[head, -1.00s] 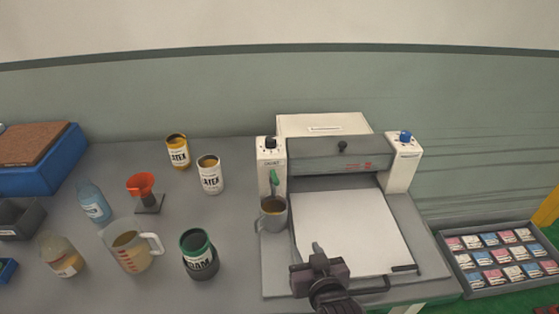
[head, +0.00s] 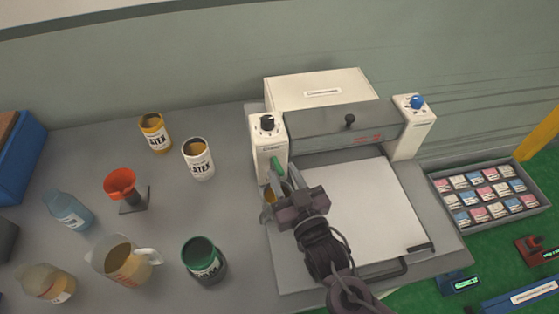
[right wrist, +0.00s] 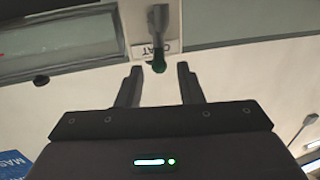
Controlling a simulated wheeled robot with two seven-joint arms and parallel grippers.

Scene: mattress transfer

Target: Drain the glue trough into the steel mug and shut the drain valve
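The glue machine (head: 318,88) stands on the bench; I cannot make out glue inside its trough. The steel mug (head: 269,196) stands below the valve, mostly hidden behind my right gripper (head: 279,182). My left gripper is not in view.
Left of the machine stand two latex cans (head: 199,160), a green-rimmed can (head: 204,262), a measuring jug (head: 122,262), a red funnel (head: 121,184) and bottles (head: 68,210). A white sheet (head: 365,215) covers the machine bed. A tray of small packets (head: 437,195) lies at right.

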